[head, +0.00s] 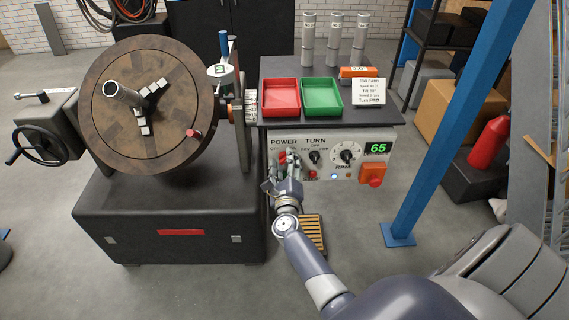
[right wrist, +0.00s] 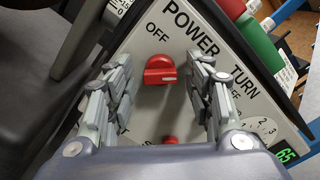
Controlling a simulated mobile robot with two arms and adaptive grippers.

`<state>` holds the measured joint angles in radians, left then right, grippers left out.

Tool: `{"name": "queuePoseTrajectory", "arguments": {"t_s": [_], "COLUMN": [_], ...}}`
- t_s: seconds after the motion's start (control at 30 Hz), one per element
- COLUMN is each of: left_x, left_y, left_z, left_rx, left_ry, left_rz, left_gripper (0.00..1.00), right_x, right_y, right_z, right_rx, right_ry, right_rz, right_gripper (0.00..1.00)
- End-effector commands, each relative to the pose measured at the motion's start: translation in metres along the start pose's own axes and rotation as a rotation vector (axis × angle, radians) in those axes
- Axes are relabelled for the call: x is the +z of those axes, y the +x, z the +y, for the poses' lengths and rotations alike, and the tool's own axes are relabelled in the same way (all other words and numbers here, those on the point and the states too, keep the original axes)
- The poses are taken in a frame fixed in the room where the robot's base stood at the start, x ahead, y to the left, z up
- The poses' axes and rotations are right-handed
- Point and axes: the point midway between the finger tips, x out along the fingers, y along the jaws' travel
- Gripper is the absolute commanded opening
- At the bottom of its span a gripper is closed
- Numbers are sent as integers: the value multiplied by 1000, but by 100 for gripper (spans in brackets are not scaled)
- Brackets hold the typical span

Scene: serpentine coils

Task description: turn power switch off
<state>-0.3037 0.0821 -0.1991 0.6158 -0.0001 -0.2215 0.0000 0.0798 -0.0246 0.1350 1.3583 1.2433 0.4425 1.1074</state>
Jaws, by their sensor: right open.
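The power switch is a red rotary knob (right wrist: 160,70) on the pale control panel (right wrist: 140,42), below the word POWER. The label OFF is legible just above it in the right wrist view. A white mark shows at the knob's right end; an ON label cannot be seen there. My right gripper (right wrist: 160,62) is open, with one finger on each side of the knob and visible gaps to both. In the head view my right gripper (head: 285,172) is in front of the panel's left part (head: 330,143) and partly hides the switch. My left gripper is not in view.
The TURN switch (head: 315,156), RPM dial (head: 347,155), green 65 display (head: 377,148) and red stop button (head: 375,181) are to the right. Above are red (head: 282,111) and green (head: 322,112) trays. A large round turntable (head: 147,100) stands left, a blue post (head: 440,130) right.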

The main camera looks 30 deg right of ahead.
Motion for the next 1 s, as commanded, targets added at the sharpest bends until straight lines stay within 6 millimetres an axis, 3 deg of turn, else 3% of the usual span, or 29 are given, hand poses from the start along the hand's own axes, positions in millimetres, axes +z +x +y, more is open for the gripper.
{"name": "queuePoseTrajectory", "arguments": {"t_s": [0.17, 0.37, 0.73, 1.0], "left_x": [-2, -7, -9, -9], "left_y": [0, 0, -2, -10], "left_z": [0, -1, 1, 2], "left_rx": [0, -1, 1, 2], "left_ry": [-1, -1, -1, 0], "left_rz": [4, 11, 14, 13], "left_gripper": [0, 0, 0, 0], "right_x": [0, 0, 1, 2], "right_y": [0, 0, 0, 0], "right_z": [0, 0, 0, -1], "right_rx": [0, 0, 0, 1], "right_ry": [0, 0, -31, -177], "right_rz": [0, -1, -1, 0], "right_gripper": [48, 5, 4, 4]}}
